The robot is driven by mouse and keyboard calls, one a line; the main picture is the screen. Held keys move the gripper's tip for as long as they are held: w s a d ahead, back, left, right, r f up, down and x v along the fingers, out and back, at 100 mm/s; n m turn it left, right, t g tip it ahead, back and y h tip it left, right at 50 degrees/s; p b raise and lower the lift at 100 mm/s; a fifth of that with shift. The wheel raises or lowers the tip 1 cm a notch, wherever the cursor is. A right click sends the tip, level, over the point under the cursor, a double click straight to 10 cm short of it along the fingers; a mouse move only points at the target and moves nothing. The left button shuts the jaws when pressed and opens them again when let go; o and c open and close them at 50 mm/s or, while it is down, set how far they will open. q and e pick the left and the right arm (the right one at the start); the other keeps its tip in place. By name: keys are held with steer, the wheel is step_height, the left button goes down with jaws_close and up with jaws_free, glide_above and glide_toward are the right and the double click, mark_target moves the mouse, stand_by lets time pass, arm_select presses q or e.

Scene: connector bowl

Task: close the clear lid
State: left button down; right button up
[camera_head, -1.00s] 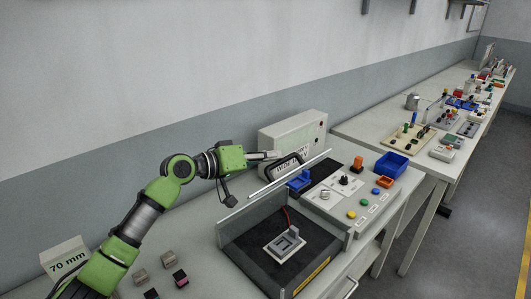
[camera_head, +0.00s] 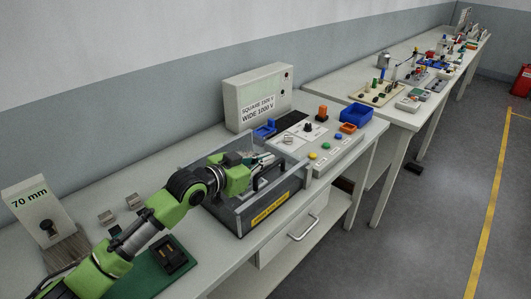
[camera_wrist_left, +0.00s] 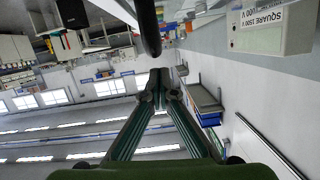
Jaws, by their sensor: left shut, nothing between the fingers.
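The grey open-topped box (camera_head: 283,194) with a yellow label stands near the front edge of the bench. Its clear lid is hard to make out. The lid's black handle (camera_head: 270,173) now shows over the box, close to my left gripper (camera_head: 268,160). In the left wrist view the dark curved handle (camera_wrist_left: 149,28) passes just beyond the fingertips (camera_wrist_left: 159,77). My left gripper is shut with nothing between its fingers. I cannot tell whether it touches the handle, or how far down the lid lies. My left arm hides much of the box's inside. My right gripper is not in view.
A white cabinet (camera_head: 278,85) labelled "SQUARE 1500 V, WIDE 1000 V" stands behind the box. A button panel (camera_head: 325,151) and blue bin (camera_head: 357,114) are to its right. A "70 mm" block (camera_head: 31,205) and green board (camera_head: 145,278) are at left.

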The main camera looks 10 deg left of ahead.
arm_select(q)
steer(key=shift+s+d+f+b, duration=0.1)
steer(key=shift+d+f+b, duration=0.05)
steer(key=shift+f, duration=0.4)
steer(key=shift+s+d+f+b, duration=0.1)
steer(key=shift+f+b, duration=0.05)
steer(key=shift+f, duration=0.5)
